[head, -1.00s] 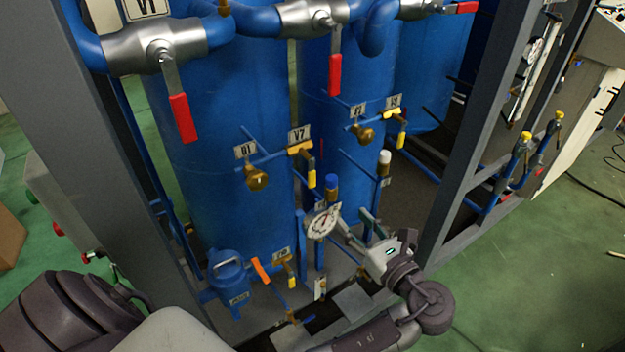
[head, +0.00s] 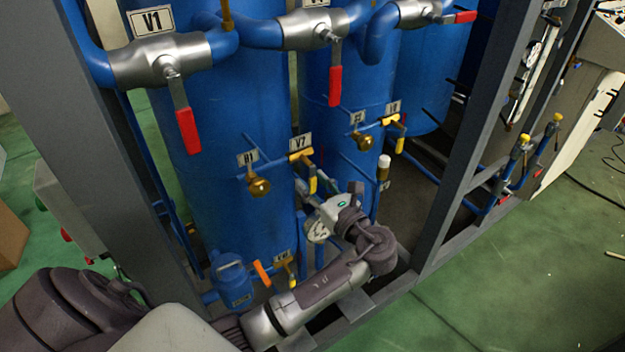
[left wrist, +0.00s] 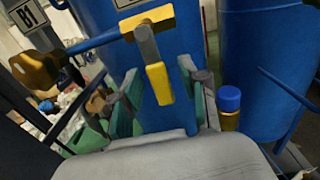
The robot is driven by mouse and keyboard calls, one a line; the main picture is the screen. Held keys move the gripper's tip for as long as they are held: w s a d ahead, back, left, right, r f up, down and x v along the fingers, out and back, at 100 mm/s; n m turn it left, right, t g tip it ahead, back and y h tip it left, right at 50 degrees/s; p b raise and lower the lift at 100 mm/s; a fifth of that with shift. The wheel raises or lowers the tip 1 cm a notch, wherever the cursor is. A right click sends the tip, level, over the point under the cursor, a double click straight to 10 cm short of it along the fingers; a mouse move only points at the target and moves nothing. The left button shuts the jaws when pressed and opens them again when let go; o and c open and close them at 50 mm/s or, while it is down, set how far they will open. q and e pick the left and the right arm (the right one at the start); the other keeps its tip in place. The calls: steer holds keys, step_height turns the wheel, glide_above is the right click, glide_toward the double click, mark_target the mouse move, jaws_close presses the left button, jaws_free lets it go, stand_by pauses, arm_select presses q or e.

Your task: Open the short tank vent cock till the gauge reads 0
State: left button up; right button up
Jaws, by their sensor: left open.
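The cock labelled V7 (head: 300,155) is on the blue tank (head: 235,120) and has a yellow hanging handle (head: 313,185). In the left wrist view this yellow handle (left wrist: 157,84) hangs in line with the gap between my fingers. My left gripper (head: 316,194) is open and close to the handle; its teal finger pads show in the left wrist view (left wrist: 160,103). I cannot tell whether a finger touches the handle. My right gripper is out of view.
A brass knob (head: 259,187) sits left of V7. Another yellow-handled cock (head: 399,143) is to the right. A blue-capped fitting (left wrist: 229,107) stands right of my fingers. A grey frame post (head: 466,150) stands at right, with open green floor (head: 530,270) beyond.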

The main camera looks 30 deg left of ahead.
arm_select(q)
steer(key=shift+w+a, duration=0.1)
steer(key=shift+a, duration=0.1)
jaws_close()
stand_by(0.4)
